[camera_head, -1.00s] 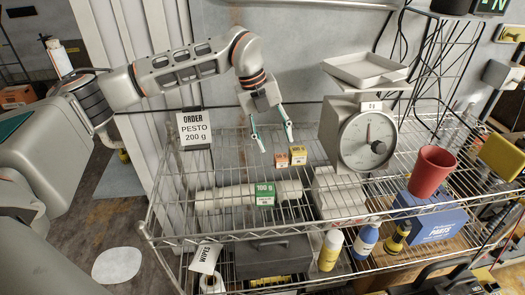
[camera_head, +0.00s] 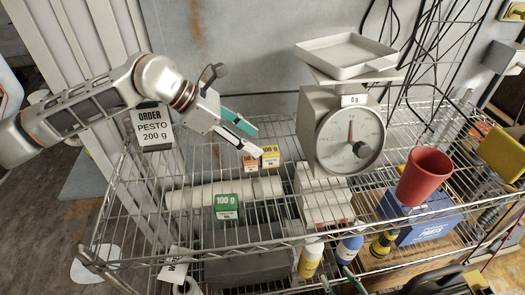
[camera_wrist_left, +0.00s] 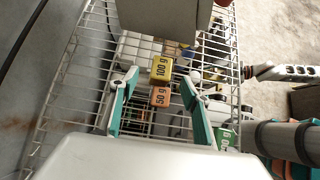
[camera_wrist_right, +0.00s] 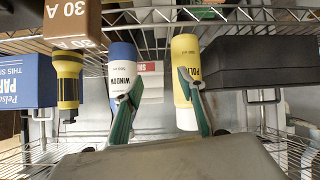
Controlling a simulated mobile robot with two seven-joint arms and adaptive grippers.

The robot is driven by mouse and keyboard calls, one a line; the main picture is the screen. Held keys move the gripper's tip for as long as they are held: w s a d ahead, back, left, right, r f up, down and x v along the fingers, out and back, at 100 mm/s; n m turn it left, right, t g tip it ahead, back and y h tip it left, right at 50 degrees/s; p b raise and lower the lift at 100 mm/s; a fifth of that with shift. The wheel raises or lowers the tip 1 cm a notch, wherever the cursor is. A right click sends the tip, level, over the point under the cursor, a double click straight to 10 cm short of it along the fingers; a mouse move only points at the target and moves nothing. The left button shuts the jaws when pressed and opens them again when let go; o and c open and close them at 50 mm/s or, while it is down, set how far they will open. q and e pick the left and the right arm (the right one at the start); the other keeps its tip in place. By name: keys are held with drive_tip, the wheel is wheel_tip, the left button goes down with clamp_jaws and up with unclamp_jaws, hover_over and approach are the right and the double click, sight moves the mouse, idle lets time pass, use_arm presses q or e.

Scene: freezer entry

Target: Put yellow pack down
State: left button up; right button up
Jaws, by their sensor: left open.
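The yellow 100 g pack (camera_head: 270,156) stands on the upper wire shelf, beside the orange 50 g pack (camera_head: 249,162). My left gripper (camera_head: 254,140) is open and empty, just above and behind these packs. In the left wrist view the yellow pack (camera_wrist_left: 161,70) shows between the fingertips, with the orange pack (camera_wrist_left: 160,97) below it; contact cannot be judged. The scale (camera_head: 341,130) has an empty top tray (camera_head: 346,54). The order card (camera_head: 153,128) reads pesto 200 g. My right gripper (camera_wrist_right: 161,78) is open and empty in front of the lower-shelf bottles.
White boxes (camera_head: 322,205), a red cup (camera_head: 425,176) and a blue parts box (camera_head: 430,228) stand to the right. Bottles (camera_head: 311,259) stand below the front rail.

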sight(266, 150)
use_arm(q)
drive_tip(key=shift+d+f, duration=0.2)
drive_tip(key=shift+f, duration=0.05)
drive_tip(key=shift+b+x, duration=0.45)
drive_tip(key=shift+x, duration=0.65)
drive_tip(key=b+x, duration=0.1)
drive_tip(key=x, duration=0.3)
drive_tip(key=shift+s+f, duration=0.2)
drive_tip(key=shift+f, duration=0.05)
drive_tip(key=shift+w+d+f+b, duration=0.1)
drive_tip(key=shift+d+f+b, duration=0.1)
drive_tip(key=shift+b, duration=0.15)
use_arm(e)
drive_tip(key=f, duration=0.3)
drive_tip(key=shift+s+a+f, duration=0.1)
drive_tip(key=shift+s, duration=0.25)
use_arm(q)
drive_tip(key=shift+r, duration=0.1)
drive_tip(key=c, duration=1.3)
drive_tip(key=shift+c, duration=0.2)
